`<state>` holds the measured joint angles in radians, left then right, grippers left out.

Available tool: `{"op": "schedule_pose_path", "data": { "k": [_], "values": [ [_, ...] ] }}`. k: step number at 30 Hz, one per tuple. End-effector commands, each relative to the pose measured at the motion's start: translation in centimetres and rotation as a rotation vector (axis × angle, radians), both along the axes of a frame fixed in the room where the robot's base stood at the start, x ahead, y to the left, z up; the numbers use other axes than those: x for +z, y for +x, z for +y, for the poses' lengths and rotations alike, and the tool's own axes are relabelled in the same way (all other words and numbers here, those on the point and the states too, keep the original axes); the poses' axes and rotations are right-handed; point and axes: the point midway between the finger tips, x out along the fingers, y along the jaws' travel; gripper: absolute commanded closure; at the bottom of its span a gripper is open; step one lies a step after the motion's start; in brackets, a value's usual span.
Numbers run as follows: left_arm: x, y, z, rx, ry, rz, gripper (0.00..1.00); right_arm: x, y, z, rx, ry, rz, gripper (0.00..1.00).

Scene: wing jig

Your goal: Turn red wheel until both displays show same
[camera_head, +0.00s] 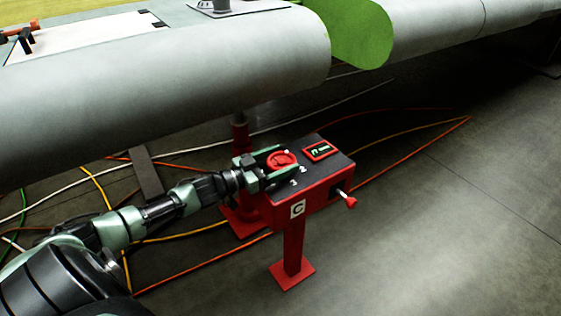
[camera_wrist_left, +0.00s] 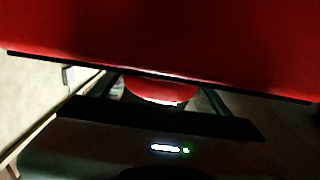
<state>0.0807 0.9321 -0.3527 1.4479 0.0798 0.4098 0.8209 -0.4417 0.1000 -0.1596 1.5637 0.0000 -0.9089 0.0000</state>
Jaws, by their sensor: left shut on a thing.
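The red wheel (camera_head: 281,160) sits on top of a red control box (camera_head: 316,194) with a dark upper face. My left gripper (camera_head: 277,158) comes in from the left and is shut on the wheel, one finger on each side of it. In the left wrist view part of the wheel (camera_wrist_left: 160,90) shows between the fingers, under a large red surface. One red-framed display (camera_head: 321,151) is on the box, right of the wheel; it shows small lit characters, too small to read. I cannot make out a second display. My right gripper is not in view.
The box stands on a red post with a square foot (camera_head: 292,275). A crank with a red knob (camera_head: 350,202) sticks out at its right. A large grey wing (camera_head: 170,85) hangs above and behind. Orange, yellow and white cables lie on the floor. The floor at right is clear.

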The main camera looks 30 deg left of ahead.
Motion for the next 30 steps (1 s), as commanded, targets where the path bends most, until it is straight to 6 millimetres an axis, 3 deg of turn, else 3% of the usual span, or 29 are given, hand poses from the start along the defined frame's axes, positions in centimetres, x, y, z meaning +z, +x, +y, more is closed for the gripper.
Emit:
{"op": "schedule_pose_path", "data": {
  "k": [18, 19, 21, 30],
  "values": [
    [0.16, 0.09, 0.05, -0.039, 0.001, -0.003, 0.64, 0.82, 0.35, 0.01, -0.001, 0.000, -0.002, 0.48],
    [0.16, 0.09, 0.05, -0.039, 0.001, -0.003, 0.18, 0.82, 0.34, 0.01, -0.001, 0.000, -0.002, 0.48],
    [0.15, 0.08, 0.04, -0.040, 0.001, -0.003, 0.01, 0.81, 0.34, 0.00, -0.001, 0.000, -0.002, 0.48],
    [0.05, -0.01, 0.01, -0.040, 0.000, -0.001, 0.01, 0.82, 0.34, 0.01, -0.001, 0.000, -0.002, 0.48]
  ]
}}
